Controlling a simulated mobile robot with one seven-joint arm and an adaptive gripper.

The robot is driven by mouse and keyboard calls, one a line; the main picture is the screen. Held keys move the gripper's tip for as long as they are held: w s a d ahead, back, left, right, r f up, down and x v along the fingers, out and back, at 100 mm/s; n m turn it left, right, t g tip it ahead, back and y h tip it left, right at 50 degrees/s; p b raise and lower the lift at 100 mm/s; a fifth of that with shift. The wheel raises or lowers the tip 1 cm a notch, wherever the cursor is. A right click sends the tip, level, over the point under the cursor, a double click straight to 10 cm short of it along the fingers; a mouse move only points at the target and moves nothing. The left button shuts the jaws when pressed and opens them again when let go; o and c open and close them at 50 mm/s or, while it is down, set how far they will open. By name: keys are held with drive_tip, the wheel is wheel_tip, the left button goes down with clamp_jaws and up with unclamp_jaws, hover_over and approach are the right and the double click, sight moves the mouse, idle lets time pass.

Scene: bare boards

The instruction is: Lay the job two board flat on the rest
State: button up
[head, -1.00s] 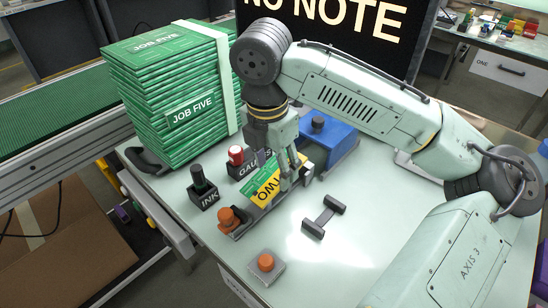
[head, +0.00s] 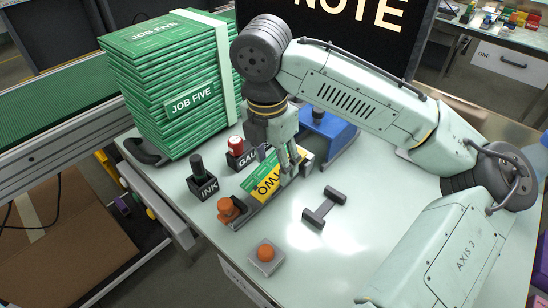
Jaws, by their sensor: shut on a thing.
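The job two board is a small green and yellow panel marked TWO (head: 268,182), in the head view at the middle of the bench. It leans at a tilt over a grey holder with an orange knob (head: 230,209); whether it touches the holder I cannot tell. My gripper (head: 291,172) points down and is shut on the board's right part, its fingers hiding some of it. A dark H-shaped stand with two bars (head: 323,207), which looks like the rest, is empty on the bench to the right of the board.
A blue block (head: 330,135) is behind my gripper. A tall green JOB FIVE stack (head: 170,90) stands at the back left. An orange button (head: 265,253) sits in front. Bench around the stand is clear.

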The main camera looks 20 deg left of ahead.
drive_tip(key=shift+f, duration=0.3)
drive_tip(key=o, duration=1.3)
drive_tip(key=r, duration=0.8)
drive_tip(key=s+r, duration=0.1)
drive_tip(key=r, duration=0.3)
drive_tip(key=shift+s+a, duration=0.1)
drive_tip(key=shift+a, duration=0.1)
drive_tip(key=shift+s+a+r, duration=0.1)
drive_tip(key=shift+s+r, duration=0.1)
drive_tip(key=shift+r, duration=1.7)
drive_tip(key=shift+s+r, duration=0.15)
drive_tip(key=shift+r, duration=1.75)
